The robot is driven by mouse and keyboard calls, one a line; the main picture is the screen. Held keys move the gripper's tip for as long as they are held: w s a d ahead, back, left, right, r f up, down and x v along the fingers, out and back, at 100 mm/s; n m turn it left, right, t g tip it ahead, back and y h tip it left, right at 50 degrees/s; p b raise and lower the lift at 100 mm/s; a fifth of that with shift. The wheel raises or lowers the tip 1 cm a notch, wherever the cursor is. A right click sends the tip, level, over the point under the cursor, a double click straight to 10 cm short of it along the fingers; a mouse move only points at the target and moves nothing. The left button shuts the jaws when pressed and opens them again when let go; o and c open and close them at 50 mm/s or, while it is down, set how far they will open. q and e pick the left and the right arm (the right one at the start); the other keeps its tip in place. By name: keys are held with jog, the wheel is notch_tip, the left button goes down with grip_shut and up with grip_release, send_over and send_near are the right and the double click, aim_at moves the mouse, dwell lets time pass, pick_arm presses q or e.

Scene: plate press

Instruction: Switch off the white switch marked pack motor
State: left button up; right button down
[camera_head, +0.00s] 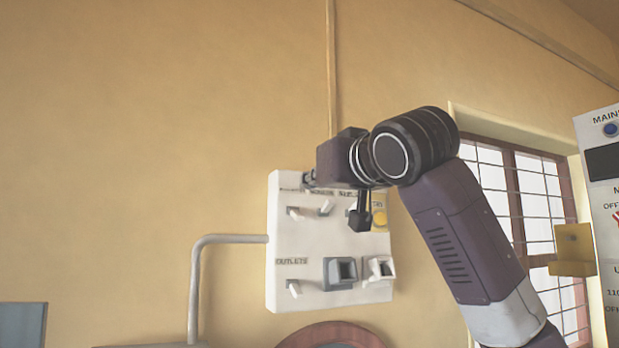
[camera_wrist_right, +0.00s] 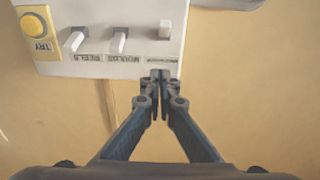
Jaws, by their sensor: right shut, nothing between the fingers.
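A white switch panel (camera_head: 310,240) hangs on the wall. Its top row has small white switches. The leftmost switch (camera_head: 294,212) also shows in the right wrist view, which is upside down, as the rightmost one (camera_wrist_right: 166,30). Its label is small and partly behind the fingertips, so I cannot read it. The other two labels there read REELS and MOULDS. My right gripper (camera_head: 308,179) is shut and empty at the panel's top edge, by that label; its fingertips (camera_wrist_right: 160,76) meet just beside the switch, seemingly apart from it. My left gripper is not in view.
A yellow TRY button (camera_wrist_right: 35,25) sits on the same panel, beside the REELS switch (camera_wrist_right: 75,41). The MOULDS switch (camera_wrist_right: 120,39) is nearer the fingertips. Lower on the panel are an OUTLETS switch (camera_head: 294,288) and sockets (camera_head: 340,272). A grey pipe (camera_head: 230,238) meets the left side.

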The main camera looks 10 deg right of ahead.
jog(key=s+d+f+b, duration=0.2)
jog(key=s+b, duration=0.3)
jog(key=s, duration=0.4)
jog(key=shift+f, duration=0.15)
jog(key=shift+s, duration=0.1)
